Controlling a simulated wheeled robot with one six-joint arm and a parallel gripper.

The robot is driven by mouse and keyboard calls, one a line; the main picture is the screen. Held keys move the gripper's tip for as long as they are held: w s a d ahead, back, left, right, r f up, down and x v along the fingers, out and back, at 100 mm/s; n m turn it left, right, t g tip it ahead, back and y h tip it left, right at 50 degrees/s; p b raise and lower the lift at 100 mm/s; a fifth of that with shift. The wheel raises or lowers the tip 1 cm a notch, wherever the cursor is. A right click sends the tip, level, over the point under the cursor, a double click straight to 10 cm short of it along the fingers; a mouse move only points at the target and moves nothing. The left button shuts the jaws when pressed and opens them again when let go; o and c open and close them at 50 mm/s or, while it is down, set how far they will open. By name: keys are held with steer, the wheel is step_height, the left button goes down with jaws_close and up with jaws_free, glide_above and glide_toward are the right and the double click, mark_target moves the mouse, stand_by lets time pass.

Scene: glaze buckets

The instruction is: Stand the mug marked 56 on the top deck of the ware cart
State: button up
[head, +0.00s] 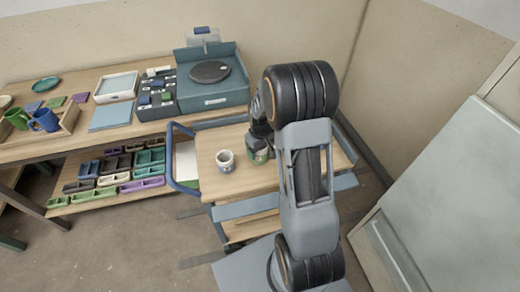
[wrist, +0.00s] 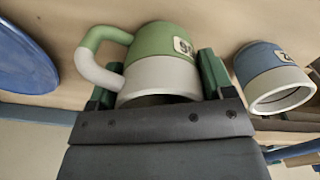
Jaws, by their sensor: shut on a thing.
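The green and off-white mug (wrist: 165,65) is in my gripper, and its handle points left in the wrist view. Its label appears upside down and only partly readable; it looks like 56. In the head view the mug (head: 258,156) is at the top deck of the ware cart (head: 235,188), partly hidden by my gripper (head: 259,147). It looks upright. I cannot tell whether its base touches the deck. My gripper is shut on it, with a finger on each side in the wrist view (wrist: 158,88).
A blue and off-white mug (head: 226,161) stands on the deck to the left; it also shows in the wrist view (wrist: 272,78). The cart has a blue handle (head: 172,160).

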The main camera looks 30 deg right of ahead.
steer(key=shift+f, duration=0.15)
steer(key=o, duration=1.1)
step_height(320, 180, up, 11)
steer(key=s+a+r+m+t, duration=0.1)
steer(key=s+a+r, duration=0.2)
steer(key=s+a, duration=0.2)
steer(key=s+a+r+m+t, duration=0.1)
steer(key=s+a, duration=0.4)
steer(key=s, duration=0.5)
step_height(320, 180, up, 3)
steer(key=shift+s+f+t, duration=0.2)
steer(key=shift+s+t, duration=0.2)
steer(key=shift+t, duration=0.3)
